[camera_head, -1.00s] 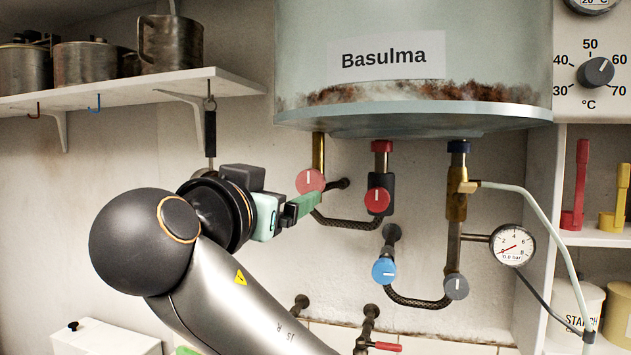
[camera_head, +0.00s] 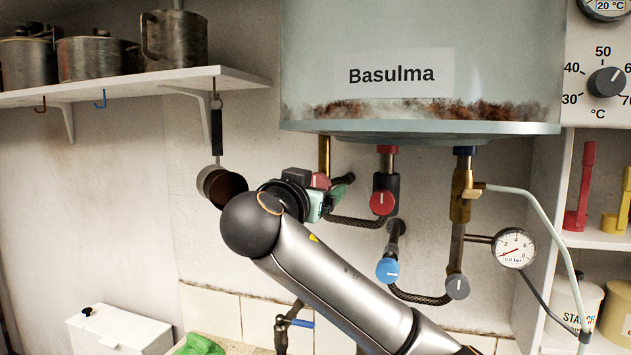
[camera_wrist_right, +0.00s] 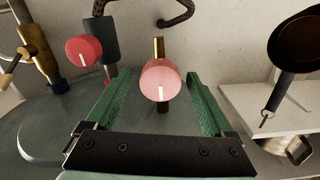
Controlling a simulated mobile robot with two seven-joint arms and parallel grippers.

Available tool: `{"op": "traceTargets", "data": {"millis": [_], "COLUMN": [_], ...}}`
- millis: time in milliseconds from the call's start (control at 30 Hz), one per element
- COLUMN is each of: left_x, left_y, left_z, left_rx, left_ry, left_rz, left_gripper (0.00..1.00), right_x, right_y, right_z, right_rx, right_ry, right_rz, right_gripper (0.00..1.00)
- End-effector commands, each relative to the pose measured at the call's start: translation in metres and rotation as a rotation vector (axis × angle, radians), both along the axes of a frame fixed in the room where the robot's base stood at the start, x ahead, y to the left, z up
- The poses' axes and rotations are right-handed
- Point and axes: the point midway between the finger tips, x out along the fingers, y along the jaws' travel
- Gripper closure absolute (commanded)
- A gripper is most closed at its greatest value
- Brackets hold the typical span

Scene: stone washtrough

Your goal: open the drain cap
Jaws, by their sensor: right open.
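A pink round knob with a white mark (camera_wrist_right: 160,80) sits on a brass pipe under the boiler. In the head view the pink knob (camera_head: 321,180) is mostly hidden by my right gripper (camera_head: 341,190). In the right wrist view the green fingers of my right gripper (camera_wrist_right: 150,76) are apart and empty, one on each side of the knob in the picture. I cannot tell whether they touch it. A red knob (camera_head: 382,202), a blue knob (camera_head: 387,270) and a grey knob (camera_head: 457,287) are on nearby pipes. No part is marked as the drain cap. My left gripper is out of view.
The boiler (camera_head: 500,60) hangs just above the pipes. A pan (camera_head: 222,186) hangs left of my right wrist, below a shelf (camera_head: 150,84) with pots. A pressure gauge (camera_head: 513,248) and a thin hose (camera_head: 545,225) are at the right.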

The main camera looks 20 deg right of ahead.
Motion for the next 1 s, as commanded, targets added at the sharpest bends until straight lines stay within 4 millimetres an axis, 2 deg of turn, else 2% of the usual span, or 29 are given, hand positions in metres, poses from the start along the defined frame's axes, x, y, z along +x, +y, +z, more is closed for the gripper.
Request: {"op": "traceTargets", "data": {"millis": [233,900,1000], "left_x": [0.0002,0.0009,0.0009], "left_y": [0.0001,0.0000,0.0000], "left_z": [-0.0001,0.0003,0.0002], "left_rx": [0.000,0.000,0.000], "left_ry": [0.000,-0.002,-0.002], "left_rz": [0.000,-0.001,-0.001], "left_gripper": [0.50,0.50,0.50], "right_x": [0.0003,-0.0001,-0.0002], "right_y": [0.0000,0.0002,0.0002], "right_z": [-0.0004,0.0001,0.0001], "right_rx": [0.000,0.001,0.000], "right_ry": [0.000,-0.001,-0.001], "right_rz": [0.000,0.000,0.000], "right_gripper": [0.16,0.91,0.99]}}
